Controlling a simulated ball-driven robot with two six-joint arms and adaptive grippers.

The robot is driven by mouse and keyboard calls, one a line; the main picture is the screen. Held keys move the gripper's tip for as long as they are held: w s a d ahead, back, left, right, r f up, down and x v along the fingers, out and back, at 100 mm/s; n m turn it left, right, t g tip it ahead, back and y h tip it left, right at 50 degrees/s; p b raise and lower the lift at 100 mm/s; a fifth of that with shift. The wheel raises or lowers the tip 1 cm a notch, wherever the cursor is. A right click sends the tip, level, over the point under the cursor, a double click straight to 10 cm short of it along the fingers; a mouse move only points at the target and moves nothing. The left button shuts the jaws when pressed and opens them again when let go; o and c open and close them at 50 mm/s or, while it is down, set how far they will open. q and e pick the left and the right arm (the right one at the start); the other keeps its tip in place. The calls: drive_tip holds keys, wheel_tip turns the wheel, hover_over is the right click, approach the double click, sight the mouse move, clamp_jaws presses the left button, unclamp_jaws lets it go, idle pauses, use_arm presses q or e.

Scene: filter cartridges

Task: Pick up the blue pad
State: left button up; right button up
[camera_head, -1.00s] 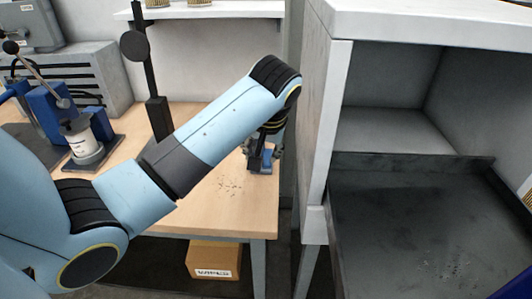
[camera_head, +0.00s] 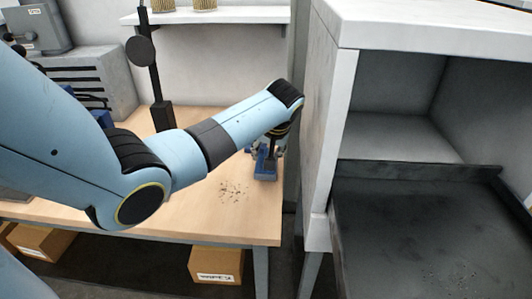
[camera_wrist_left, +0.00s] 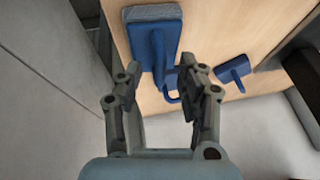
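A blue pad (camera_wrist_left: 155,38) with a grey edge and a blue handle-like part lies on the wooden table in the left wrist view. In the head view, a blue piece (camera_head: 265,165) shows at the table's right end, partly covered by my left gripper (camera_head: 268,149). My left gripper (camera_wrist_left: 161,78) is open in the wrist view, its two fingers apart and the blue handle-like part beyond and between their tips. I cannot tell whether they touch it. A smaller blue piece (camera_wrist_left: 233,69) lies to the right. My right gripper is not in view.
Dark specks (camera_head: 233,191) are scattered on the wooden table (camera_head: 215,220). A white cabinet (camera_head: 322,130) with a dark tray (camera_head: 420,220) stands close right of the table. A black post (camera_head: 157,70) rises behind my left arm. Cardboard boxes (camera_head: 215,262) sit below.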

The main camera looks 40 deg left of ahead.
use_arm(q)
drive_tip(key=shift+w+a+f, duration=0.1)
drive_tip(key=shift+a+f, duration=0.1)
drive_tip(key=shift+f, duration=0.3)
drive_tip(key=shift+c, duration=0.5)
clamp_jaws()
